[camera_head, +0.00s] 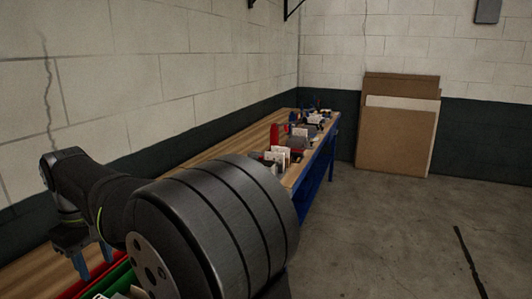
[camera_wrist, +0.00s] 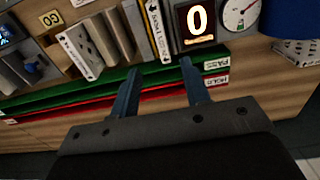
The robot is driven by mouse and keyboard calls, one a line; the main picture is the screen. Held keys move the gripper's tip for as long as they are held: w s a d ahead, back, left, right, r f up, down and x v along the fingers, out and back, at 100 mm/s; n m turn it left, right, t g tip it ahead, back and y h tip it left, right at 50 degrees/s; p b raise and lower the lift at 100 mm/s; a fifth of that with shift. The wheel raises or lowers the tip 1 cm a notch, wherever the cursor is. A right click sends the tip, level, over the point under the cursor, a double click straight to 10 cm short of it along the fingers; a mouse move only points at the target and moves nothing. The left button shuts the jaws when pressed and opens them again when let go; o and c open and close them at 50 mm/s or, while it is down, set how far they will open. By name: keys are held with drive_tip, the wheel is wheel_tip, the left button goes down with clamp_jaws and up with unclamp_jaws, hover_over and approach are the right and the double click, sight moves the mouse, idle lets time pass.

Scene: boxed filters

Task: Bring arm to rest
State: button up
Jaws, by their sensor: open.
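My gripper (camera_head: 86,262) is at the lower left in the head view, above the wooden bench, with its blue fingers pointing down. In the wrist view my gripper (camera_wrist: 158,88) shows two blue fingers spread apart with nothing between them. Past the fingers lie a green bin edge (camera_wrist: 218,65) labelled PASS and a red bin edge (camera_wrist: 160,91) labelled HOLD. The green bin (camera_head: 108,283) and red bin (camera_head: 75,291) show partly in the head view; my arm hides the rest.
White boxes (camera_wrist: 87,48) and a display reading 0 (camera_wrist: 196,18) stand beyond the bins, beside a round gauge (camera_wrist: 238,14). The wooden bench (camera_head: 200,157) runs along the wall with several items at its far end. Cardboard sheets (camera_head: 393,140) lean on the back wall.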

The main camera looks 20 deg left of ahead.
drive_tip(key=f, duration=1.4)
drive_tip(key=shift+s, duration=0.35)
wheel_tip(320, 180, up, 17)
drive_tip(key=w+d+f+m+g+y, duration=0.1)
drive_tip(key=w+d+f+m, duration=0.5)
drive_tip(key=w, duration=0.3)
drive_tip(key=shift+w+d+f+m, duration=0.35)
drive_tip(key=shift+w+f+m, duration=0.1)
drive_tip(key=shift+m, duration=0.25)
